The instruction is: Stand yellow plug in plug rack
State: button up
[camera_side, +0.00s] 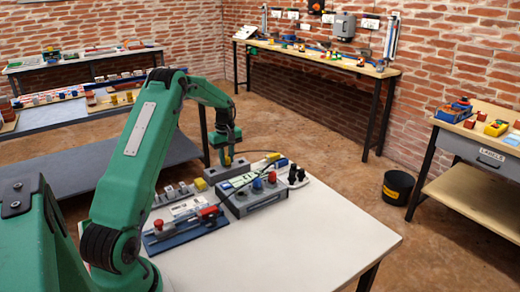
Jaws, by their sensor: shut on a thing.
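My gripper (227,153) points down over the far side of the white table. It is shut on the yellow plug (228,161), of which only a small part shows below the jaws. A grey block (214,175), which looks like the plug rack, lies directly under the gripper. The plug is at or just above its top face; I cannot tell whether it is seated in a hole.
A grey box with red and blue knobs (254,196) stands close in front. A small yellow block (200,184), a blue tray with red parts (185,232) and dark upright pegs (297,174) are nearby. The white table's (300,240) front right is clear.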

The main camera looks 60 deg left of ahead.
jog(key=o, duration=1)
jog(key=shift+c, duration=1.4)
jog(key=shift+r, duration=0.15)
jog(key=shift+r, duration=3.4)
